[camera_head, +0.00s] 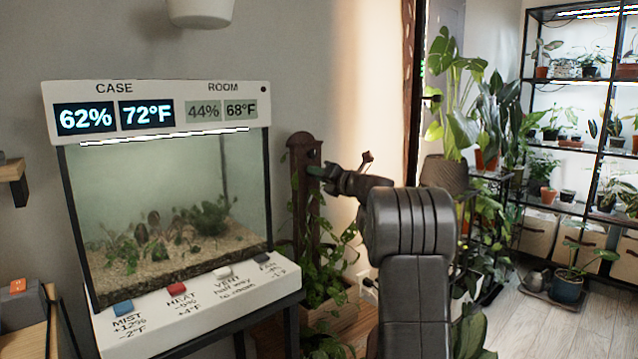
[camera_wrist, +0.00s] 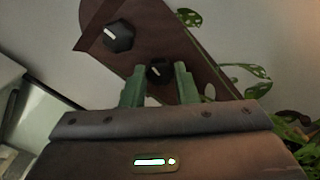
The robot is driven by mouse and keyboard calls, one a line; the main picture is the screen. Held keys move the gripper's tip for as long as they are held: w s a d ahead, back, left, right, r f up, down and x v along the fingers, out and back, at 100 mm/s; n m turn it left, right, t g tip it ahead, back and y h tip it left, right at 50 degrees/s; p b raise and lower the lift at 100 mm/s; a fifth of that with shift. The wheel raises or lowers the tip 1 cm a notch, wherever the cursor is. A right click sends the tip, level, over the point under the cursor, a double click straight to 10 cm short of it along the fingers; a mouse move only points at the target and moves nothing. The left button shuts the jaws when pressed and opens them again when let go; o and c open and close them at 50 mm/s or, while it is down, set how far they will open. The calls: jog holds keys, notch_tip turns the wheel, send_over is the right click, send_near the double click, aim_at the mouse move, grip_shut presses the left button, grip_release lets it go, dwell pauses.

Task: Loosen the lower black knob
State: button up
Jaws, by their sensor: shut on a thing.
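Two black knobs sit on a dark reddish-brown post (camera_head: 304,150), whose face (camera_wrist: 153,35) is tilted in the wrist view. The upper knob (camera_wrist: 119,38) is clear of my gripper and has a white pointer mark. The lower knob (camera_wrist: 158,72) in that view sits between the green fingertips of my gripper (camera_wrist: 159,82), which is shut on it. In the head view, my gripper (camera_head: 318,172) reaches the upper part of the post; the knobs are too small or hidden to make out there.
A glass terrarium (camera_head: 165,200) with a lit display and labelled buttons stands left of the post. Green vine leaves (camera_wrist: 186,20) grow around the post. Potted plants and a black shelf rack (camera_head: 600,140) stand to the right. The wood floor (camera_head: 530,320) shows free room.

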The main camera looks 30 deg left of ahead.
jog(key=shift+n+b, duration=0.55)
jog(key=shift+n, duration=0.45)
jog(key=o, duration=1)
jog(key=p+v, duration=0.1)
jog(key=v, duration=1.2)
jog(key=shift+s+d+p, duration=0.2)
jog(key=shift+d+p, duration=0.15)
jog(key=shift+f, duration=0.1)
